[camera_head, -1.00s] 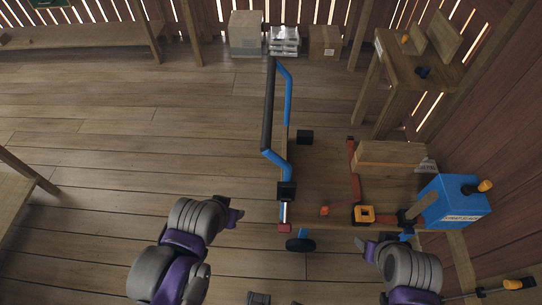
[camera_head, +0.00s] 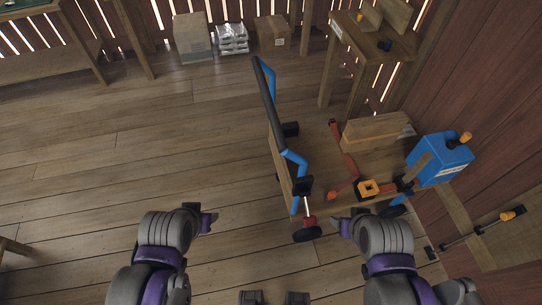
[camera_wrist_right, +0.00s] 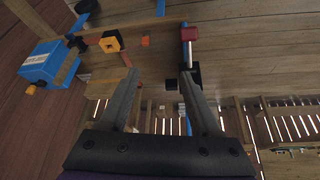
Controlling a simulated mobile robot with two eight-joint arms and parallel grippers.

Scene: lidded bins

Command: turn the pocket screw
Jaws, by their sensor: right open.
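I cannot make out a pocket screw for certain. A cart (camera_head: 322,165) with a blue and black handle (camera_head: 268,100) stands ahead of my right arm. A thin silver rod with a red end (camera_head: 309,220) is at its near corner; the red piece also shows at the top of the right wrist view (camera_wrist_right: 188,34). My right gripper (camera_head: 340,224) is just right of that corner, its two fingers spread and empty in the wrist view (camera_wrist_right: 158,78). My left gripper (camera_head: 209,219) is over bare floor, left of the cart; its jaw gap is not clear.
On the cart lie a red bar clamp (camera_head: 343,150), an orange and black tool (camera_head: 368,188) and a wooden block (camera_head: 377,130). A blue box (camera_head: 440,158) is by the right wall. A wooden stand (camera_head: 370,50) is behind.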

